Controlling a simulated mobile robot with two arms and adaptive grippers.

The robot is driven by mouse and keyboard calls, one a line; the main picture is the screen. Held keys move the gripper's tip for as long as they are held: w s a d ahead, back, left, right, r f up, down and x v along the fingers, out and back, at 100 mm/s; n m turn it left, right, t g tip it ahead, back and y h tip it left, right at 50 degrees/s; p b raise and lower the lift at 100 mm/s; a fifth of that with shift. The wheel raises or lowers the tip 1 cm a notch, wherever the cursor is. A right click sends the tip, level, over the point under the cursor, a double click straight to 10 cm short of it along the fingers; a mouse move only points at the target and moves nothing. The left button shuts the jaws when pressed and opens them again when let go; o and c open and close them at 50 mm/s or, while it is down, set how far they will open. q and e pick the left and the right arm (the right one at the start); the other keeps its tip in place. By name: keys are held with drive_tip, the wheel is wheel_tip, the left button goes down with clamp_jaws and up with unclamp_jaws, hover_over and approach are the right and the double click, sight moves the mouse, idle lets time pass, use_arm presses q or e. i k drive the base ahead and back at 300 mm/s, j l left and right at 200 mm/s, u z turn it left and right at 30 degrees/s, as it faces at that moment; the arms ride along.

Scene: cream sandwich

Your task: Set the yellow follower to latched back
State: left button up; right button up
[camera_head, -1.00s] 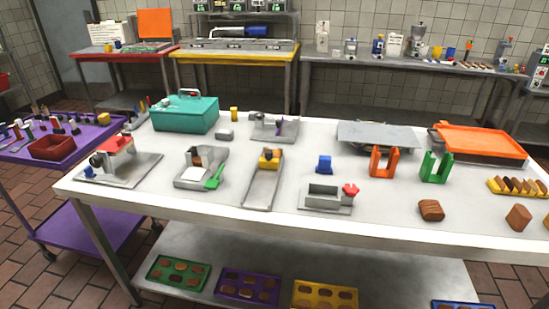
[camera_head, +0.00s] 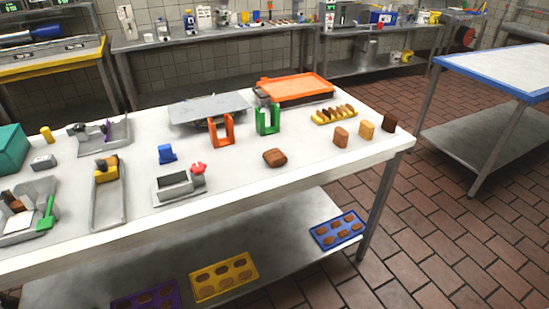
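The yellow follower (camera_head: 106,170) is a small yellow block at the far end of a long grey metal channel (camera_head: 108,205) on the white table, left of centre. A small brown piece shows at its top. I cannot tell from this distance whether it is latched. Neither of my grippers shows in the head view.
On the white table (camera_head: 240,180) stand a blue block (camera_head: 167,154), a grey box with a red knob (camera_head: 180,187), an orange bracket (camera_head: 222,131), a green bracket (camera_head: 267,121) and an orange tray (camera_head: 297,88). Open tiled floor (camera_head: 460,235) lies right, before a blue-edged table (camera_head: 500,72).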

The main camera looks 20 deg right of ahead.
sight(105, 173)
drive_tip(key=u, duration=0.55)
drive_tip(key=k+l+u, duration=0.15)
drive_tip(key=l, duration=0.25)
